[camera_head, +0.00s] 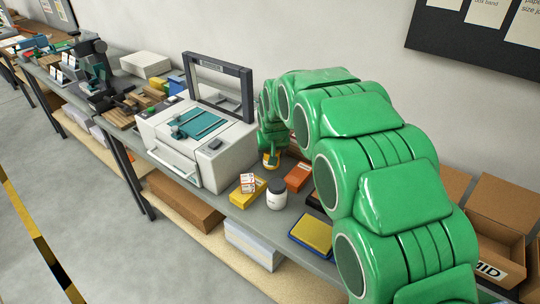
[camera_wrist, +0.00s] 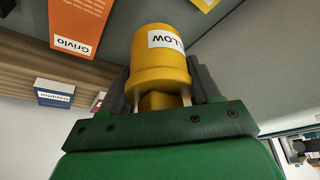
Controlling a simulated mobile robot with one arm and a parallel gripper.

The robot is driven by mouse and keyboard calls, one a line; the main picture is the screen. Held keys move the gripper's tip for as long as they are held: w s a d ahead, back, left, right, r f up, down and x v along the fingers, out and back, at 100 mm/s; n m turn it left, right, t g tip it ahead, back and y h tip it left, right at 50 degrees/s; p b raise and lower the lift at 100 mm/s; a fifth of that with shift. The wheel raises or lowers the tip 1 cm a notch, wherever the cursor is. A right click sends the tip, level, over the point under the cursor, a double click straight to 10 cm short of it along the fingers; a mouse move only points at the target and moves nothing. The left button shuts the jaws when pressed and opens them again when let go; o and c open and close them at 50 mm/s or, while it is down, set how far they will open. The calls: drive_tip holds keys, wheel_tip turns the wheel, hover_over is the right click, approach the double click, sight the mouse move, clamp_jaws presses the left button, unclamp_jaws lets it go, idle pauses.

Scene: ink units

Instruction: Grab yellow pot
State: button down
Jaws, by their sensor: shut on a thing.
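The yellow pot (camera_wrist: 160,70) has a white label ending in "LOW" and sits between the fingers of my gripper (camera_wrist: 150,100) in the wrist view. The gripper is shut on it. In the head view the yellow pot (camera_head: 271,161) shows just under my gripper (camera_head: 270,148), beside the white machine and above the grey bench. I cannot tell whether the pot touches the bench. Part of it is hidden by the gripper.
A white machine (camera_head: 190,150) with a raised dark frame stands left of my gripper. A white jar (camera_head: 276,196), a yellow box (camera_head: 243,197), an orange box (camera_head: 298,177) and a yellow-and-blue pad (camera_head: 313,236) lie in front. Cardboard boxes (camera_head: 497,225) stand at the right.

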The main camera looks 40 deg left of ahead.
drive_tip(key=r, duration=0.1)
drive_tip(key=s+d+r, duration=0.1)
drive_tip(key=d+r, duration=0.1)
drive_tip(key=shift+s+r, duration=0.1)
drive_tip(key=shift+s, duration=0.3)
drive_tip(key=shift+s+d+r, duration=0.65)
drive_tip(key=shift+s+d, duration=0.35)
drive_tip(key=shift+d, duration=0.05)
drive_tip(key=shift+s+d+r, duration=0.6)
drive_tip(key=shift+s+d, duration=0.4)
drive_tip(key=shift+d, duration=0.1)
drive_tip(key=shift+s+d+r, duration=0.65)
drive_tip(key=shift+s+d, duration=0.35)
drive_tip(key=shift+d, duration=0.05)
